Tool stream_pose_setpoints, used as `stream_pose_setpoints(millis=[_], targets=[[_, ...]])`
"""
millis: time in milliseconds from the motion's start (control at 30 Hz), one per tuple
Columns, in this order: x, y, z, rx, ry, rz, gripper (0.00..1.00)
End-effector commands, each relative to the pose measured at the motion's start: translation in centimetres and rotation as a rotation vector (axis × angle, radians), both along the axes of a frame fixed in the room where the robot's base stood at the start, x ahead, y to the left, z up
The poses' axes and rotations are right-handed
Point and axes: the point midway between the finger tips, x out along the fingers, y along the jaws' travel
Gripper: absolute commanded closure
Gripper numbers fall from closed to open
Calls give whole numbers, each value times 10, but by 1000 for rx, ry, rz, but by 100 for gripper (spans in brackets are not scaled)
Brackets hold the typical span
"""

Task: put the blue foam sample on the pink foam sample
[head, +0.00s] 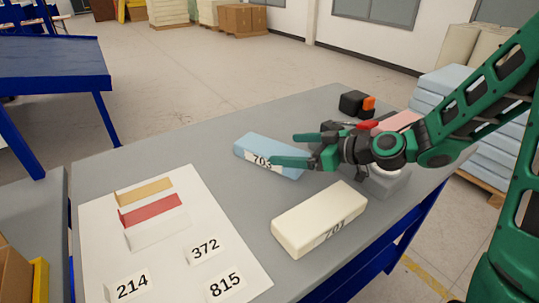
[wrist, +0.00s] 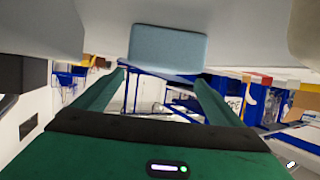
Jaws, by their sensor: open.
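The blue foam sample (head: 262,143) lies on the grey table, left of my gripper, with a numbered label on its near side. In the wrist view the blue foam sample (wrist: 168,48) shows at top centre, beyond the fingertips and between their lines. My gripper (head: 284,149) is open and empty, its fingers pointing left at the blue sample; one finger overlaps it in the head view. I cannot tell whether they touch. The pink foam sample (head: 400,121) is at the table's right side, behind my gripper and partly hidden by my arm; what supports it is unclear.
A cream foam block (head: 318,216) lies near the front edge. A white sheet (head: 100,225) with colour bars and number cards covers the left. A black and orange object (head: 355,103) stands at the back. Grey equipment (head: 388,182) is partly hidden beneath my arm.

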Motion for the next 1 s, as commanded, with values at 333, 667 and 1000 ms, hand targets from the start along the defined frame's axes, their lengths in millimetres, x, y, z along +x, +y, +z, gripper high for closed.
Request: stream_pose_setpoints(millis=[333,667,1000], targets=[[13,21,-13,0,0,1,9],[30,48,-25,0,0,4,9],[39,59,-30,0,0,0,9]])
